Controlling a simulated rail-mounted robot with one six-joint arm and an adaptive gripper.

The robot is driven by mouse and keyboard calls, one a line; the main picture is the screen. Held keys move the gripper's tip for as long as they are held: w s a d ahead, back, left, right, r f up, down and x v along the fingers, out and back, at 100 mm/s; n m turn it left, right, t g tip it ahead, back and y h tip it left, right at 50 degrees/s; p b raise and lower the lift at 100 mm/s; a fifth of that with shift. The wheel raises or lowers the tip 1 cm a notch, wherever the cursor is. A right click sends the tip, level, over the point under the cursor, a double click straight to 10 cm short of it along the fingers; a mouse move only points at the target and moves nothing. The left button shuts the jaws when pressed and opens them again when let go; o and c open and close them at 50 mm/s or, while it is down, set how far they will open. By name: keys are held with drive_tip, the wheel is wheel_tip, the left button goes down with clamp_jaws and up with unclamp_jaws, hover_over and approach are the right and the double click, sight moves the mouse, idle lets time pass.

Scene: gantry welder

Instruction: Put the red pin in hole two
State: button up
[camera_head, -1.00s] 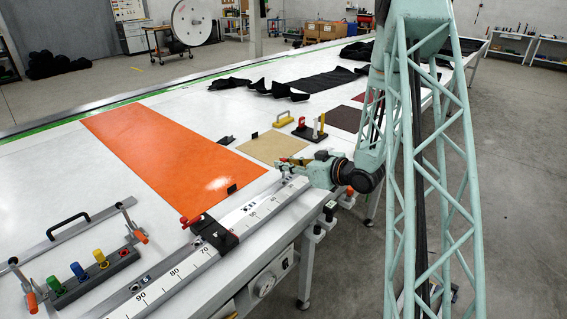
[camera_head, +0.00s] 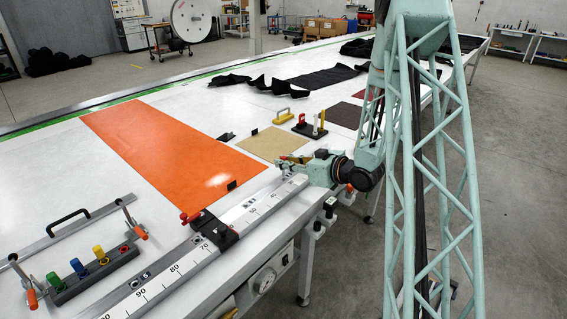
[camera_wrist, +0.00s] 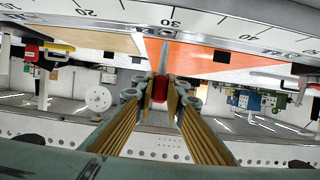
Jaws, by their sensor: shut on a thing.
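My gripper (camera_wrist: 160,92) is shut on the red pin (camera_wrist: 159,88), which shows between the fingers in the wrist view. In the head view my gripper (camera_head: 283,160) is above the near edge of the table, by the far end of the ruler. A dark block (camera_head: 68,295) lies at the lower left, well apart from my gripper. It carries a green pin (camera_head: 54,282), a blue pin (camera_head: 78,268) and a yellow pin (camera_head: 100,255). A red-ringed spot (camera_head: 124,249) at its right end has no pin. Hole numbers are not readable.
A white ruler rail (camera_head: 180,268) with a black, red-knobbed clamp (camera_head: 214,230) runs along the near edge. Orange-handled clamps (camera_head: 139,231) flank the block. An orange sheet (camera_head: 170,145) lies mid-table.

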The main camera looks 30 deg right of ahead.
sight(284, 176)
drive_tip(key=shift+f+b, duration=1.5)
drive_tip(key=shift+f, duration=0.5)
idle(0.7)
drive_tip(key=o, duration=0.9)
drive_tip(key=shift+s, duration=0.1)
drive_tip(key=shift+v, duration=5.95)
drive_tip(key=shift+r, duration=0.15)
